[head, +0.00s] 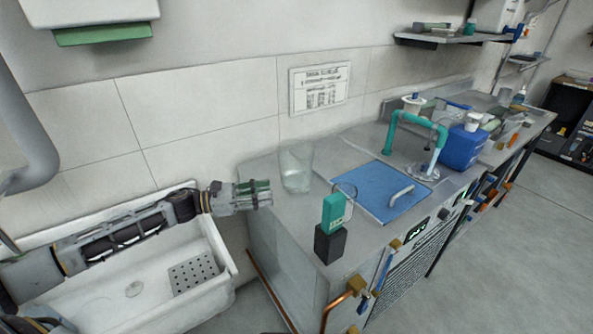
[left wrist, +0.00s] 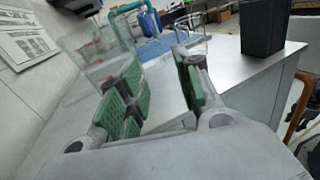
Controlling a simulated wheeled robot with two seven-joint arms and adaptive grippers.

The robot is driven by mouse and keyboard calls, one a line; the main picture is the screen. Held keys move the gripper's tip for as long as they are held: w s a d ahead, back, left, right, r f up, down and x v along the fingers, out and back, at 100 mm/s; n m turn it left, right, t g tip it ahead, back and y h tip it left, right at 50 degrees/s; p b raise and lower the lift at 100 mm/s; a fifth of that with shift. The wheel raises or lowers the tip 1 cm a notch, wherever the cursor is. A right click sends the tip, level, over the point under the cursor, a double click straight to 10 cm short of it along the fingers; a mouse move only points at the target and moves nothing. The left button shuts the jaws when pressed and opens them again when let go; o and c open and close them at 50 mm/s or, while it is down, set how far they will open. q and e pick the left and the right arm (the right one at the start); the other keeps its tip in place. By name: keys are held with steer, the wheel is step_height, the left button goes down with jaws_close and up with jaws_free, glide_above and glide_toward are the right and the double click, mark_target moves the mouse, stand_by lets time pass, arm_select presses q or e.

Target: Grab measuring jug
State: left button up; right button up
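The measuring jug (head: 296,167) is a clear, see-through vessel standing upright near the left back corner of the grey worktop. My left gripper (head: 267,194) is just left of and in front of it in the head view, at the worktop's left edge. In the left wrist view the two green-padded fingers (left wrist: 158,95) are spread apart. My right gripper is in neither view.
A blue panel with a handle (head: 385,192) lies right of the jug. A black block (head: 330,243) with a teal item (head: 333,211) stands at the front edge; the block also shows in the wrist view (left wrist: 264,27). A white sink (head: 225,262) is left. A teal tap (head: 412,120) stands behind.

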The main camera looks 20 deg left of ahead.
mark_target(297, 170)
arm_select(q)
steer(key=shift+x, duration=4.05)
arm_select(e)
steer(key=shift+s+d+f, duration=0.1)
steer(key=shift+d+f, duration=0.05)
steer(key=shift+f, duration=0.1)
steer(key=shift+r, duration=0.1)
arm_select(q)
steer(key=shift+w+d+r, duration=0.1)
steer(key=shift+d, duration=0.05)
